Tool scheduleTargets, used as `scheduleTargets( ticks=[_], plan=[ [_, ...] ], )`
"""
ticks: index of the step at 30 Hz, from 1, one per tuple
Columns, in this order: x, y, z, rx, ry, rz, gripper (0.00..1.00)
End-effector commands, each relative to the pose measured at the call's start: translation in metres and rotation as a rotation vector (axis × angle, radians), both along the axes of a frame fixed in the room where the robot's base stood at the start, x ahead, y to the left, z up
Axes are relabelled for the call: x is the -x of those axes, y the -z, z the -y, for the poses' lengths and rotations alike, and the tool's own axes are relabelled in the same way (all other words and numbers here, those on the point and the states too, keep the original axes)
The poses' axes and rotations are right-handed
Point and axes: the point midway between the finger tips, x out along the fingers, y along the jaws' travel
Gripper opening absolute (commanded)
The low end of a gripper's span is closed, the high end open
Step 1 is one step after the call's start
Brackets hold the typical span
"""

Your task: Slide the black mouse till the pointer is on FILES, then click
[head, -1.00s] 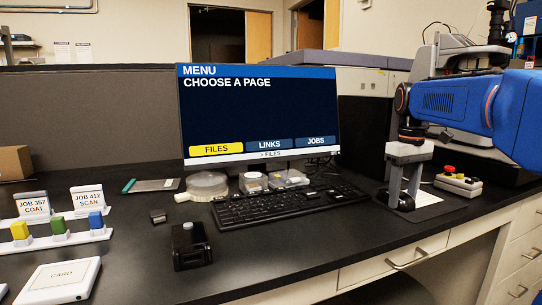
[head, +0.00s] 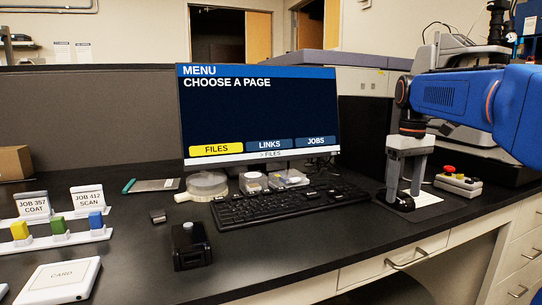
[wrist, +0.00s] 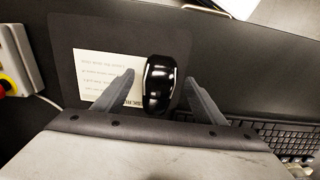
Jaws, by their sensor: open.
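The black mouse (wrist: 158,84) lies on a dark mat between the spread fingers of my gripper (wrist: 160,80), with a gap on each side in the wrist view. In the head view the mouse (head: 406,203) is partly hidden by my gripper (head: 403,194), which points down over it. My gripper is open and holds nothing. The monitor (head: 258,115) shows MENU, CHOOSE A PAGE, and the buttons FILES, LINKS and JOBS. FILES (head: 216,149) is yellow, the others blue, and the bottom line reads "> FILES". I cannot make out a separate pointer.
The keyboard (head: 290,205) lies left of the mouse. A printed sheet (wrist: 108,75) lies beside the mouse on the mat. A control box with a red button (head: 458,183) stands to the right. A small black device (head: 190,246) stands at the front left.

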Motion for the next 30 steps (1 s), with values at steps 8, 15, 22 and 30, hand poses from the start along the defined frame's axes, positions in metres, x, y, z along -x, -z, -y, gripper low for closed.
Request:
scheduleTargets(
  ticks=[8, 15, 22, 30],
  plan=[
    [0.0, -0.023, 0.0, 0.0, 0.0, 0.001, 0.65],
    [0.0, -0.042, 0.0, 0.0, 0.0, 0.0, 0.65],
    [0.0, -0.052, 0.0, 0.0, 0.0, -0.001, 0.65],
    [0.0, -0.052, 0.0, 0.0, 0.0, -0.001, 0.65]
  ],
)
